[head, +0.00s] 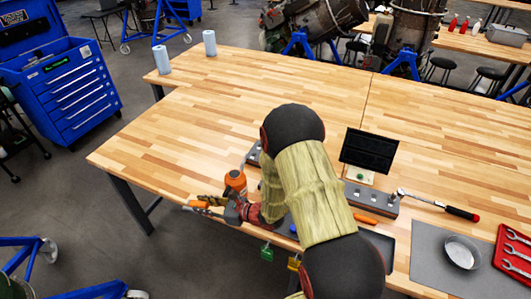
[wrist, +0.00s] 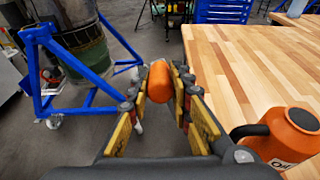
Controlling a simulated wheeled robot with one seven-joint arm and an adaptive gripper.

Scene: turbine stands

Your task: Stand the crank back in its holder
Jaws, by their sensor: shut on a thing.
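My gripper (head: 207,203) is shut on an orange cylindrical grip, which I take to be the crank's handle (head: 197,204). In the wrist view the orange handle (wrist: 160,82) sits between the yellow-padded fingers, with floor behind it, just left of the table's edge. The rest of the crank is hidden or too small to make out. A long grey block (head: 372,200) stands on the table right of my arm. Another grey block (head: 253,155) shows partly behind my arm. I cannot tell which is the crank's holder.
An orange oil can (head: 235,181) stands close beside my gripper; it also shows in the wrist view (wrist: 288,136). A dark screen (head: 369,150), a ratchet (head: 440,204) and an orange-handled tool (head: 365,218) are on the right. The table's left half (head: 190,125) is mostly clear.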

